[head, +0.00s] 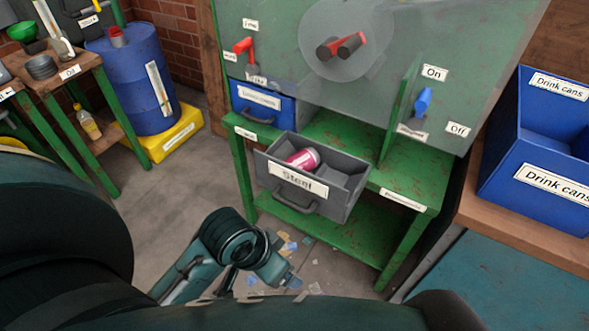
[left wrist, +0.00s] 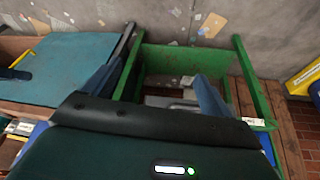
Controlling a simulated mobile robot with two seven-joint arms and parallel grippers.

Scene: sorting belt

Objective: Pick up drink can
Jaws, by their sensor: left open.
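The drink can (head: 303,159) is pinkish red with a pale end. It lies on its side in the open grey drawer (head: 345,203) labelled "Steel", and the drawer's front wall hides its lower part. My left gripper (left wrist: 158,88) is open, with its two bluish fingers spread apart over the green stand (left wrist: 133,72) in the left wrist view. Nothing shows held between the fingers. I cannot make out the can in the left wrist view. In the head view one of my arms reaches low in front of the drawer, apart from the can. My right gripper is not in view.
Blue bins labelled "Drink cans" (head: 510,165) stand at the right. The green machine (head: 440,165) rises behind the drawer, with a red lever (head: 245,46) and a blue switch (head: 423,102). A blue barrel (head: 130,85) stands at the left. Scraps litter the floor.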

